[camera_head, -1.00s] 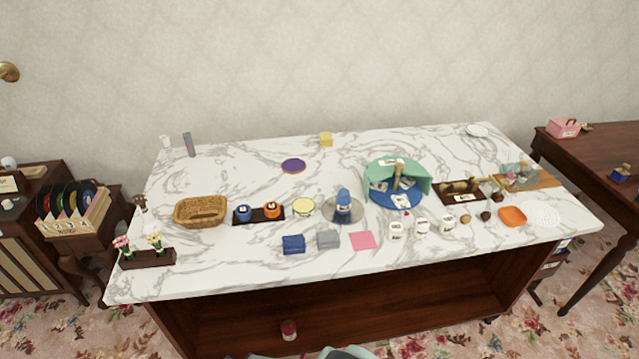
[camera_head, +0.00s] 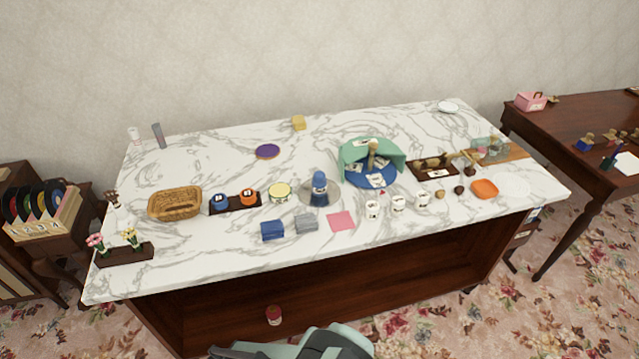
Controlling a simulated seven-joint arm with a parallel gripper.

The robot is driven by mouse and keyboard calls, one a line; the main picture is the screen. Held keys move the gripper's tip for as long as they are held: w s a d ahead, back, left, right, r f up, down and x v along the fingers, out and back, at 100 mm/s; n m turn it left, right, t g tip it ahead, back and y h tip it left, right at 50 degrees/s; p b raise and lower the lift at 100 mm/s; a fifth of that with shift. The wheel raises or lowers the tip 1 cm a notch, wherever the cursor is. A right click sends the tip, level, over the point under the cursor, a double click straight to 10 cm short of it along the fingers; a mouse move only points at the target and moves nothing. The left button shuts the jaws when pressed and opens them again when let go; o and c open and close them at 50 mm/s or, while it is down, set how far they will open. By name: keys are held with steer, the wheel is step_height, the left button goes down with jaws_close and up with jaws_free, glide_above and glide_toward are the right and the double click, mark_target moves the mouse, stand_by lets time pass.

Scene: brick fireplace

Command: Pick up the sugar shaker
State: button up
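I cannot tell for sure which thing is the sugar shaker; labels are too small to read. A blue upright container with a pale label (camera_head: 320,184) stands on a round grey mat (camera_head: 306,196) near the middle of the marble table. Small white labelled jars (camera_head: 398,203) stand to its right. A white cylinder (camera_head: 135,135) and a grey cylinder (camera_head: 158,136) stand at the back left. Teal and dark parts of my own body show at the bottom edge. My gripper's fingers are not in view.
The marble table (camera_head: 215,265) carries a wicker basket (camera_head: 175,203), a blue and teal tiered stand (camera_head: 357,174), an orange dish (camera_head: 484,189) and a dark flower holder (camera_head: 125,255). A dark desk (camera_head: 560,150) stands right. The table's back middle is mostly clear.

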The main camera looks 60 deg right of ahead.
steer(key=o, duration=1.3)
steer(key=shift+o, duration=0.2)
